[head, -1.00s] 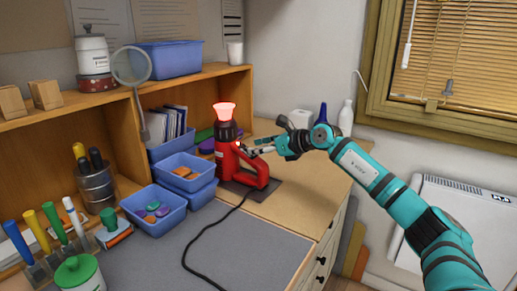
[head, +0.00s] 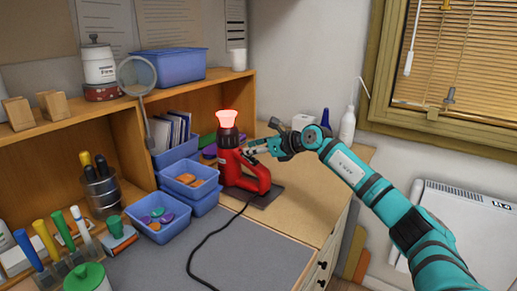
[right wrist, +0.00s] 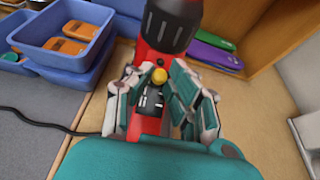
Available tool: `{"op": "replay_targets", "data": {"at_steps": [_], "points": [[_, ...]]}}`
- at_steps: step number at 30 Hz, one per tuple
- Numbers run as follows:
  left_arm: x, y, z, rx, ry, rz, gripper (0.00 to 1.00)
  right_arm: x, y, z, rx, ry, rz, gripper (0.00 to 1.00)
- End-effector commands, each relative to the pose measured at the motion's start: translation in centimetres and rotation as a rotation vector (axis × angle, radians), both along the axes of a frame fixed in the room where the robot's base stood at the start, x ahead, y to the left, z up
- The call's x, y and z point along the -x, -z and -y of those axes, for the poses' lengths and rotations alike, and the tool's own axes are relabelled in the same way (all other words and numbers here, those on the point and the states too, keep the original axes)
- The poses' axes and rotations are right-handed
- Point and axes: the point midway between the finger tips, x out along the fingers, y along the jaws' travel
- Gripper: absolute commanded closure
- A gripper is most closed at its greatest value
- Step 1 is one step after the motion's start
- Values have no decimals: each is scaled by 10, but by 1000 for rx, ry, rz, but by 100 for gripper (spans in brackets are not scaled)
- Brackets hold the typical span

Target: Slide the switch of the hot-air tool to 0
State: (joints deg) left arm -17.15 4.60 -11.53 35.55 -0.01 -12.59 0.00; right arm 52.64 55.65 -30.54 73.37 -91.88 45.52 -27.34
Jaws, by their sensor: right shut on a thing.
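The red hot-air tool (head: 230,165) stands upright on a dark base plate at the back of the desk, with its nozzle (head: 227,119) glowing red at the top. My right gripper (head: 252,151) reaches the tool from the right. In the right wrist view its fingertips (right wrist: 161,72) are shut around the knob. The marks are too small to read. My left gripper is not in view.
Blue bins (head: 158,232) with coloured pieces stand left of the tool, before the wooden shelf (head: 135,117). The black cord (head: 208,238) runs forward over the grey mat (head: 250,262). A white bottle (head: 347,125) stands behind my right arm.

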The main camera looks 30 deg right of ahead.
Motion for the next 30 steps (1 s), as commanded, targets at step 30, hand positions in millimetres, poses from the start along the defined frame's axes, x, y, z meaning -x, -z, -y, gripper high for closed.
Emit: {"op": "replay_targets", "data": {"at_steps": [30], "points": [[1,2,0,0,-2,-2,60,56,-24,25,4,3,2,62]]}}
